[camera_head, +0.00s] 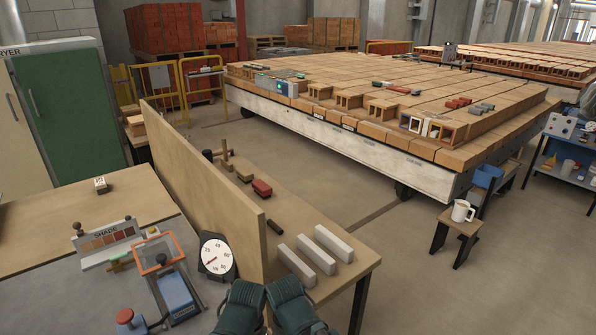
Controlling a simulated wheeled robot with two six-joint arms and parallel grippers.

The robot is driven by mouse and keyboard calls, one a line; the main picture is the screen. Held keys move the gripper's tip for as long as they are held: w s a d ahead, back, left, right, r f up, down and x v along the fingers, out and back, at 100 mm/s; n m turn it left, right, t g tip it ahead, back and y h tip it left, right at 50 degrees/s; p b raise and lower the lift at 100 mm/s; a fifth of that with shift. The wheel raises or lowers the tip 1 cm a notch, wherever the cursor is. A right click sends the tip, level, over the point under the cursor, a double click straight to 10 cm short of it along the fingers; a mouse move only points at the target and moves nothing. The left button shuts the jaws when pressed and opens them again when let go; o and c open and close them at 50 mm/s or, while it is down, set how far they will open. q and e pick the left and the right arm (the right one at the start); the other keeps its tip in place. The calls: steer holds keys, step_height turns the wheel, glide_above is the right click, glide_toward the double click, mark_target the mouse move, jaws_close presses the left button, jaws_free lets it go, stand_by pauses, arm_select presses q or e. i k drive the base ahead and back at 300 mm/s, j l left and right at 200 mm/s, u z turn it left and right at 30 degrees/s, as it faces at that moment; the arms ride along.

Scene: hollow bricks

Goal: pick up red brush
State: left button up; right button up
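A small red block-shaped object (262,188) lies on the narrow wooden bench behind the upright board. It may be the red brush, but I see no bristles at this size. A short dark brown piece (275,226) lies nearer on the same bench.
The upright board (200,180) divides the bench from a grey table with a dial (217,256). Two dark green ridged shapes (241,306) (292,302) fill the bottom centre. A brick-laden cart (330,130) stands beyond.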

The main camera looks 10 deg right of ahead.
mark_target(262, 189)
steer(key=l+z, duration=0.1)
steer(key=z, duration=0.4)
steer(key=i+l+z, duration=0.3)
steer(key=l, duration=0.3)
steer(key=i+l+z, duration=0.3)
steer(key=l, duration=0.2)
steer(key=i+l+z, duration=0.25)
steer(key=i+l, duration=0.15)
steer(key=i+l+z, duration=0.2)
steer(key=i, duration=0.4)
steer(key=i+l+z, duration=0.2)
steer(key=i, duration=0.4)
steer(key=i+j+u, duration=0.15)
steer(key=i+u, duration=0.8)
steer(key=i+l+u, duration=0.25)
steer(key=i+u, duration=0.2)
steer(key=i+j+u, duration=0.2)
steer(key=i+u, duration=0.2)
steer(key=i+j+u, duration=0.1)
steer(key=i+u, duration=0.75)
steer(key=i+l+u, duration=0.25)
steer(key=i+u, duration=0.8)
steer(key=u, duration=0.15)
steer(key=i+l+u, duration=0.5)
steer(key=u, duration=0.25)
steer(key=i+l, duration=0.05)
steer(key=i, duration=0.05)
